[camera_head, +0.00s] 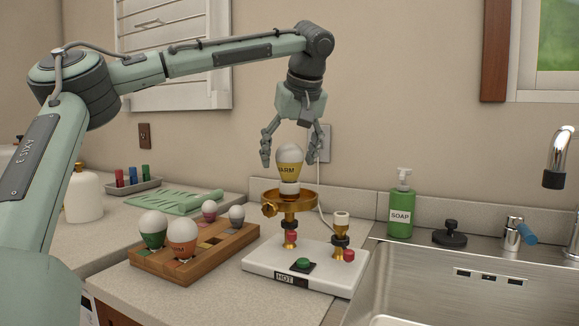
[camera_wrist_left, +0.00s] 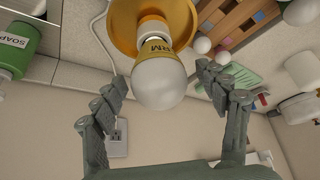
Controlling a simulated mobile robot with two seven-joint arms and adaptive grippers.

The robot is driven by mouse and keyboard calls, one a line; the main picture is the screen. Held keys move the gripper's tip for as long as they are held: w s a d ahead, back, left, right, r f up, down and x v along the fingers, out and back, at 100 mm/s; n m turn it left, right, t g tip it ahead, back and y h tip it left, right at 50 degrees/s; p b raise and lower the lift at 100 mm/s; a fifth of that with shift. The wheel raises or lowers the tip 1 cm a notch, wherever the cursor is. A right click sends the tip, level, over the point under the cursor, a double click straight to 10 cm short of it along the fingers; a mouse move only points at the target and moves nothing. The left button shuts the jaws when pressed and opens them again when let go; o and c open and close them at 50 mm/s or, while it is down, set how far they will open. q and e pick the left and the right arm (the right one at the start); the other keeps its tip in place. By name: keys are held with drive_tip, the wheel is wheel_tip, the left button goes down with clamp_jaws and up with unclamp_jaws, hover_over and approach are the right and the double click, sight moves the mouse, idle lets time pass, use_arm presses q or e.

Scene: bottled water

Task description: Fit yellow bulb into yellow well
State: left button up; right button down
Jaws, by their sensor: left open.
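The yellow bulb (camera_head: 289,166), a white globe with a yellow band lettered "WARM", stands upright on the brass ring stand (camera_head: 302,200) of the white tester base. It also shows in the left wrist view (camera_wrist_left: 160,78). My left gripper (camera_head: 290,160) points down with its open fingers on either side of the bulb's globe, apparently not touching it. In the left wrist view the open fingers (camera_wrist_left: 161,77) flank the globe. The wooden tray (camera_head: 165,262) stands to the left; a small yellowish patch, perhaps the yellow well (camera_head: 203,245), shows among its bulbs. My right gripper is out of view.
Green (camera_head: 153,232), orange (camera_head: 182,241), pink (camera_head: 209,211) and grey (camera_head: 237,217) bulbs sit in the tray. The tester base (camera_head: 330,282) has a smaller holder (camera_head: 341,235) at right. The sink (camera_head: 450,290) and soap bottle (camera_head: 401,206) are further right.

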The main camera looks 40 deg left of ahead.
use_arm(q)
drive_tip(key=c, duration=1.3)
drive_tip(key=shift+r, duration=0.15)
